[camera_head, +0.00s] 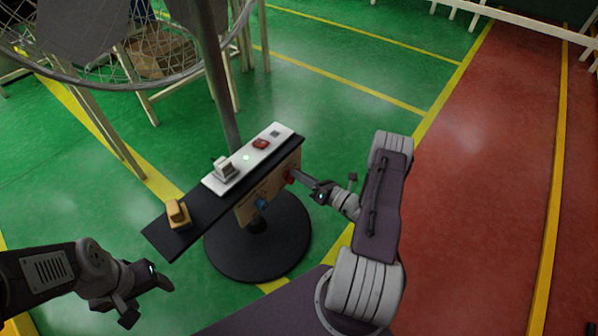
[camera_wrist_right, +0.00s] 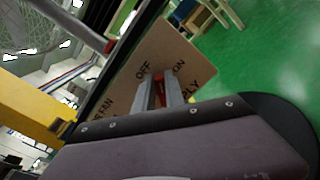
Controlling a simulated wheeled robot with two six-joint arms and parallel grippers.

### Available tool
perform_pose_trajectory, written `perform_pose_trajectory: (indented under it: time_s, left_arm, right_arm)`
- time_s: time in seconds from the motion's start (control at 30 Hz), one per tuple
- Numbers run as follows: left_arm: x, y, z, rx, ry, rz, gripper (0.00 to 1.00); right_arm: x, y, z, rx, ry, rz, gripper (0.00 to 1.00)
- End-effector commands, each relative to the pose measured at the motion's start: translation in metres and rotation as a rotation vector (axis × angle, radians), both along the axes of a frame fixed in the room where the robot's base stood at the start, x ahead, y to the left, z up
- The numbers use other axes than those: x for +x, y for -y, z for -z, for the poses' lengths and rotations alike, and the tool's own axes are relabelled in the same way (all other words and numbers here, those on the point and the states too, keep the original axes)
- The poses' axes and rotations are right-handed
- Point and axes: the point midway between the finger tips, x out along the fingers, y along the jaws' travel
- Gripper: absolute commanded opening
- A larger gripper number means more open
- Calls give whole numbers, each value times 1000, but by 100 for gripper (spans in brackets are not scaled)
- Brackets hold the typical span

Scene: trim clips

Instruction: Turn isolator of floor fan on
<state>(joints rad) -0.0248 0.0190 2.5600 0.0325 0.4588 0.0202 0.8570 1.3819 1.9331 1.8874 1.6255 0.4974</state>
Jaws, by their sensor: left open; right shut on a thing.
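The floor fan's tan isolator panel (camera_head: 270,192) hangs under a dark shelf on the fan's pole. In the right wrist view the panel (camera_wrist_right: 185,62) shows OFF, ON and part of SUPPLY. A red isolator handle (camera_head: 289,176) is on its right part; it also shows in the right wrist view (camera_wrist_right: 159,88). My right gripper (camera_head: 295,174) is shut on this handle, its fingers (camera_wrist_right: 158,92) on either side. They partly hide the handle, so I cannot tell its exact setting. My left gripper (camera_head: 150,290) is open and empty at the lower left, away from the panel.
A blue knob (camera_head: 261,204) sits left of the red handle. The dark shelf (camera_head: 205,207) carries a yellow block (camera_head: 178,214) and a white strip (camera_head: 246,157) with small fittings. The fan's round black base (camera_head: 260,255) stands on green floor. The caged fan head (camera_head: 120,75) is above left.

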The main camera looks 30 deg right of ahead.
Motion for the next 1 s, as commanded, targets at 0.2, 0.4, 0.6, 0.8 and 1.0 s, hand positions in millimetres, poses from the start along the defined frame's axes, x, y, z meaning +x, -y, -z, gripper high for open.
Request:
perform_pose_trajectory:
  time_s: [0.2, 0.4, 0.6, 0.8, 1.0]
  left_arm:
    - [0, 0, -11, 0, 0, 0, 65]
    - [0, 0, -16, 0, 0, 0, 65]
    - [0, 0, -19, 0, 0, 0, 65]
    - [0, 0, -21, 0, 0, 0, 65]
    - [0, 0, -22, 0, 0, 0, 65]
  right_arm:
    - [1, 2, 2, 188, -79, 0, 0]
    - [1, 4, 5, 363, -152, 0, 0]
    - [2, 5, 9, 530, -221, 0, 0]
    - [2, 6, 12, 669, -279, 0, 0]
    - [2, 6, 15, 770, -321, 1, 0]
